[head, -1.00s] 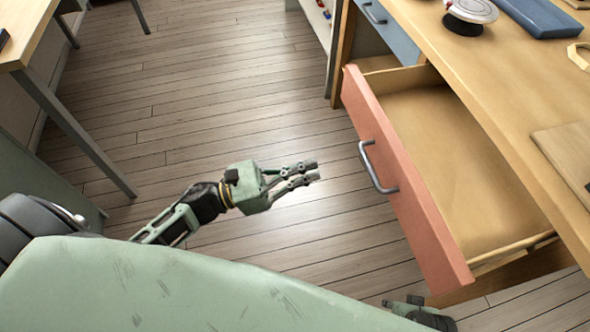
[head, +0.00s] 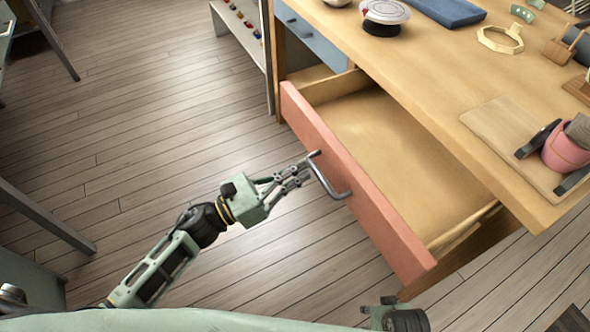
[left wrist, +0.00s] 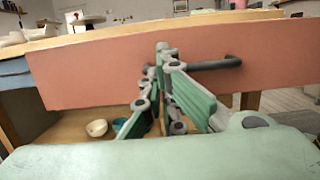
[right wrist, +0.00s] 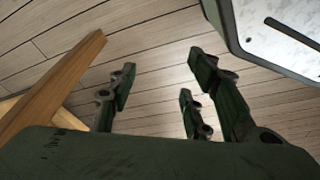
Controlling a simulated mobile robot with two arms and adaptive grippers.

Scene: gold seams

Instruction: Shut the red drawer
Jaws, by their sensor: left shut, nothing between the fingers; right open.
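The red drawer (head: 352,182) stands pulled out of the wooden desk, and its inside looks empty. Its grey bar handle (head: 327,178) is on the front. My left gripper (head: 302,170) is shut and empty, its fingertips close to the drawer front beside the handle. In the left wrist view the red front (left wrist: 95,68) fills the middle, and the fingers (left wrist: 162,55) overlap it just left of the handle (left wrist: 212,64). I cannot tell whether they touch. My right gripper (right wrist: 155,100) is open and empty over the floor; only part of it shows low in the head view.
A blue drawer (head: 312,38) sits left of the red one. The desk top (head: 420,75) holds a round white-and-black device (head: 385,14), a blue tray (head: 447,10), a yellow ring (head: 500,38) and a board (head: 490,125) with a pink cup (head: 565,152). The floor (head: 150,130) at left is clear.

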